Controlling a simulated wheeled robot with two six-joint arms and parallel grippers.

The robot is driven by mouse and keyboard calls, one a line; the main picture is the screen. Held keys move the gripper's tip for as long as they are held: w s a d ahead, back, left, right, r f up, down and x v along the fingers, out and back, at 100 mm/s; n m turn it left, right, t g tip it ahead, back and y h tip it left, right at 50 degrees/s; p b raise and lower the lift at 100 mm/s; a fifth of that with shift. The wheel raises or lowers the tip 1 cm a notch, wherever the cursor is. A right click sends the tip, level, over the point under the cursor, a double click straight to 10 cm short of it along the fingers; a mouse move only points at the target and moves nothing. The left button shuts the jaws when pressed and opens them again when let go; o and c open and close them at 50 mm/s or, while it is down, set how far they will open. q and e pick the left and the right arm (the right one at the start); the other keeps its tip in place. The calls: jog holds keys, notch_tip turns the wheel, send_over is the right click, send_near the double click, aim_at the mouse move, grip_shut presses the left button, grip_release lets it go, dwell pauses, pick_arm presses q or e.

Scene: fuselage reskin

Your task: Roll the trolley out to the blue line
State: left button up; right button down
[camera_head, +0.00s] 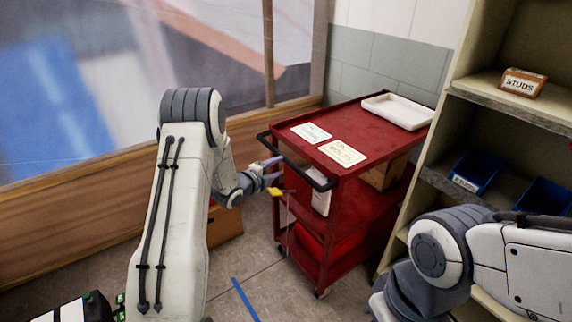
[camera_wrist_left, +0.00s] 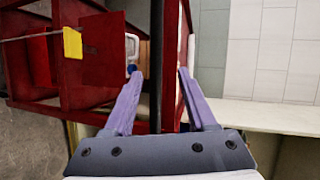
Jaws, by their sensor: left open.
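The red trolley (camera_head: 335,225) stands upright in the corner by the wall, its black push handle (camera_head: 300,165) facing me. My left gripper (camera_head: 272,174) is open at the left end of the handle. In the left wrist view, the black handle bar (camera_wrist_left: 156,60) runs between the two purple fingers of my left gripper (camera_wrist_left: 158,78), which are apart from each other. The red trolley frame (camera_wrist_left: 88,60) shows behind. The blue line (camera_head: 244,299) lies on the floor in front of the trolley. My right arm shows at lower right, but its gripper is out of view.
A white tray (camera_head: 398,110) and two cards lie on the trolley top. A yellow tag (camera_head: 276,191) hangs near the handle. A shelf (camera_head: 500,95) with blue bins stands close on the right. A wood-edged panel (camera_head: 75,220) is on the left. Floor near the blue line is clear.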

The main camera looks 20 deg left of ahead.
aim_at(285, 160)
pick_arm(q)
jog(key=shift+m+t, duration=0.4)
jog(key=shift+t, duration=0.1)
jog(key=x, duration=0.3)
jog(key=a+f+x, duration=0.1)
jog(key=x, duration=0.2)
jog(key=a+p+x, duration=0.1)
jog(key=x, duration=0.2)
jog(key=shift+w+f, duration=0.2)
jog(key=shift+w, duration=0.2)
grip_shut()
dwell(0.7)
